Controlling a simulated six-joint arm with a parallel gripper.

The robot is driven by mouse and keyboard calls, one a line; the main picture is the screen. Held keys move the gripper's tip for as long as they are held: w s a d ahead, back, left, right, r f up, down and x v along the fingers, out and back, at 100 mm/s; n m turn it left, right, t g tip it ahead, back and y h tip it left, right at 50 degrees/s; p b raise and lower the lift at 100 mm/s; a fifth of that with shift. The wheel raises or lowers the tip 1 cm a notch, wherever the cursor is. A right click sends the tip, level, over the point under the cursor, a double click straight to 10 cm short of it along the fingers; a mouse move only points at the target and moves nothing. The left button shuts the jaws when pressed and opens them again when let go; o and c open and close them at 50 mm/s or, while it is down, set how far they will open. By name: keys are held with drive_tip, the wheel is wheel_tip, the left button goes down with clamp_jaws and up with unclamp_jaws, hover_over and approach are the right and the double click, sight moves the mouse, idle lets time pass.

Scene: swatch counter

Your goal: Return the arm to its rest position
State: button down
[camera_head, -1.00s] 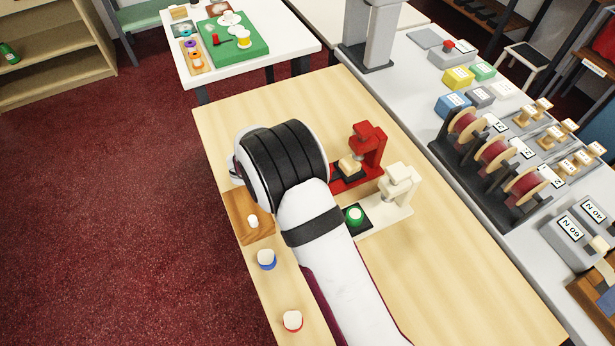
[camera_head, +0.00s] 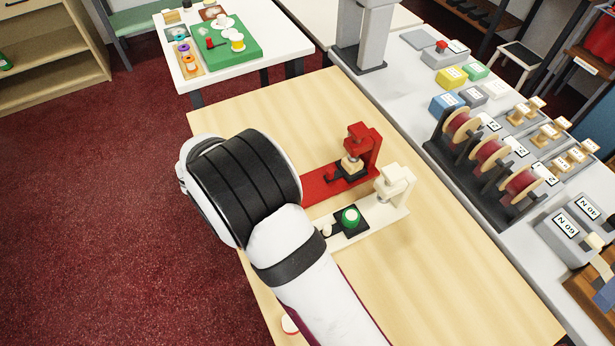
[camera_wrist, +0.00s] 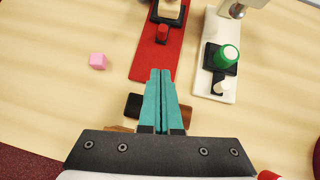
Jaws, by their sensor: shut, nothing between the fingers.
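My gripper (camera_wrist: 161,76) shows in the wrist view with its two teal fingers together and nothing between them. It hangs above the wooden table near the front end of the red press (camera_wrist: 150,55). In the head view my black and white arm covers the left part of the table (camera_head: 300,100), and the gripper itself is hidden behind it. The red press also shows in the head view (camera_head: 325,184), with the white press (camera_head: 396,212) beside it. A green-rimmed round piece (camera_head: 350,217) sits on the white press's black pad.
A pink cube (camera_wrist: 98,61) lies on the table left of the red press in the wrist view. A red-rimmed piece (camera_head: 289,325) is partly hidden by my arm. Spool racks (camera_head: 490,160) stand on the grey counter at right. The far table end is clear.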

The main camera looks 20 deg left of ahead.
drive_tip(key=s+d+r+m+g, duration=0.2)
drive_tip(key=s+d+r+m, duration=0.15)
drive_tip(key=d+m, duration=0.3)
drive_tip(key=s+d+r+m+g+y, duration=0.1)
drive_tip(key=s+d+r+m+g, duration=0.2)
drive_tip(key=d+r+m, duration=0.4)
drive_tip(key=s+d+r+m+g, duration=0.25)
drive_tip(key=d+m, duration=0.25)
drive_tip(key=d, duration=0.3)
drive_tip(key=s+d+m+y, duration=0.3)
drive_tip(key=s+m+y, duration=0.3)
drive_tip(key=s+m, duration=0.8)
drive_tip(key=shift+r+m, duration=0.3)
drive_tip(key=shift+m, duration=0.65)
